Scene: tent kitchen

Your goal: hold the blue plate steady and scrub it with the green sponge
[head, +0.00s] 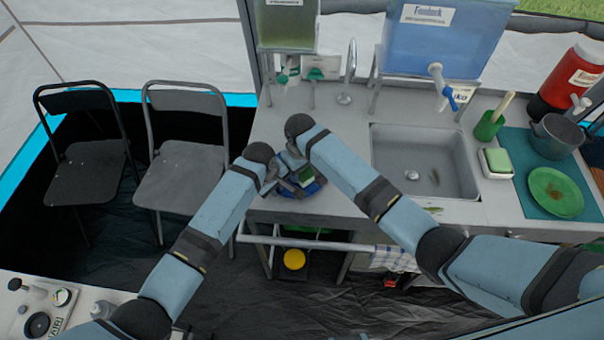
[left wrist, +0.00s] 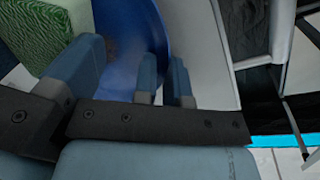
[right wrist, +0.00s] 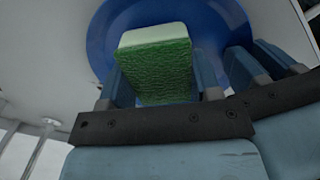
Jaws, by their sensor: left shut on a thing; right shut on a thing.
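The blue plate (head: 312,188) lies at the left front part of the counter, mostly hidden by my grippers in the head view. My left gripper (left wrist: 168,85) is shut on the rim of the blue plate (left wrist: 135,35). My right gripper (right wrist: 158,85) is shut on the green sponge (right wrist: 155,70), which has a pale layer on one side. The sponge is over the blue plate (right wrist: 100,30) in the right wrist view; I cannot tell whether it touches. The sponge (left wrist: 45,30) also shows at the upper left of the left wrist view.
A sink (head: 395,160) is right of the grippers. Further right are a second sponge in a dish (head: 497,172), a green plate with a brown stain (head: 553,183) on a teal mat (head: 518,150), and a pot (head: 556,137). Two folding chairs (head: 182,165) stand left of the counter.

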